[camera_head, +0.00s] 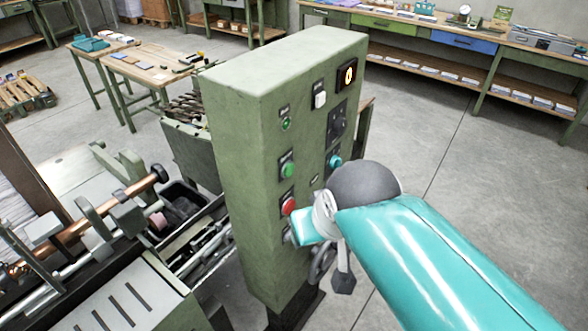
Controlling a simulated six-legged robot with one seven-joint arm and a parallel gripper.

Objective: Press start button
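A green control cabinet (262,130) stands upright in the middle of the camera_head view. Its panel carries a green round button (288,169) with a red button (289,206) below it. A small green lamp or button (286,124) sits above them. A blue-green button (334,161) is further right. Labels are too small to read, so I cannot tell which is the start button. My teal arm (430,255) comes in from the lower right. Its far end (308,227) appears beside and below the red button; contact is unclear.
The panel also has a white switch (320,100), a black rotary knob (337,121) and a lit display (347,75). Machinery (110,240) fills the lower left. Workbenches (470,44) line the back; the floor at right is clear.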

